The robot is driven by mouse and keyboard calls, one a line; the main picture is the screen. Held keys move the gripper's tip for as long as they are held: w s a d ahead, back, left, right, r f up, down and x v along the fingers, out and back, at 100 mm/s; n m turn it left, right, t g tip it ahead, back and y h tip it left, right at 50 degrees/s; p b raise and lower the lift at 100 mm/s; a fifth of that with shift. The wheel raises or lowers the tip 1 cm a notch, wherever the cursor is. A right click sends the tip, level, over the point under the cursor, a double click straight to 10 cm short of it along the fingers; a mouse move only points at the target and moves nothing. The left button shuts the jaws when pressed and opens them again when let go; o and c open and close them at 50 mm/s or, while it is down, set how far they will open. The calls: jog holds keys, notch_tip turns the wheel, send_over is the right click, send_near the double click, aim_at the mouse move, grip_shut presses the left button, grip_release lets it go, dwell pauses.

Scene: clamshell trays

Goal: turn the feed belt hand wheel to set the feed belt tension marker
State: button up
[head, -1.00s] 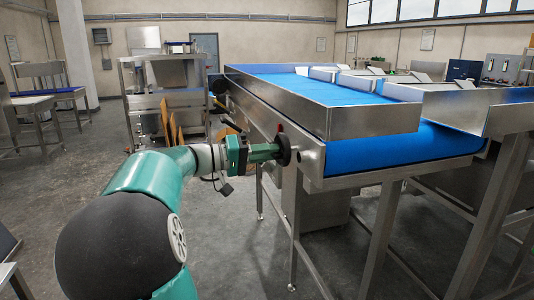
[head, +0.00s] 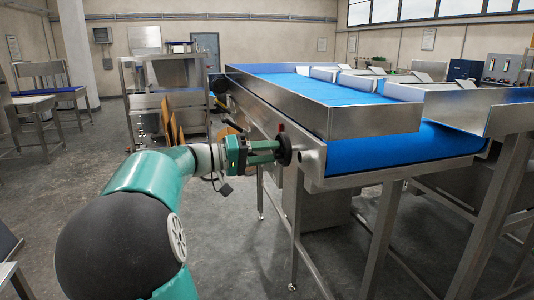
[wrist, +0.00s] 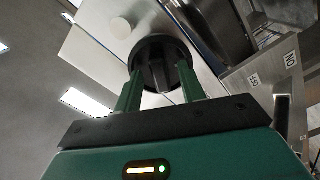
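The hand wheel (head: 284,150) is a black disc on the near left side of the feed belt frame. It also shows in the wrist view (wrist: 150,50), with a dark bar across its face. My gripper (head: 275,151) points at the wheel face from the left. In the wrist view its green fingers (wrist: 160,78) stand wide apart at the wheel, one on each side of the bar, with gaps between. I cannot tell whether they touch the rim. A small red piece (head: 281,127) shows just above the wheel. I cannot make out the tension marker or its scale.
The blue feed belt (head: 400,150) and its steel side guard (head: 370,121) lie to the right of the wheel. Steel legs (head: 379,240) stand below. The wrist view shows a panel with ON and OFF labels (wrist: 270,70). Floor at the left is open.

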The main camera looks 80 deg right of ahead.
jog(key=v, duration=1.3)
jog(key=shift+w+a, duration=0.15)
jog(key=shift+w, duration=0.05)
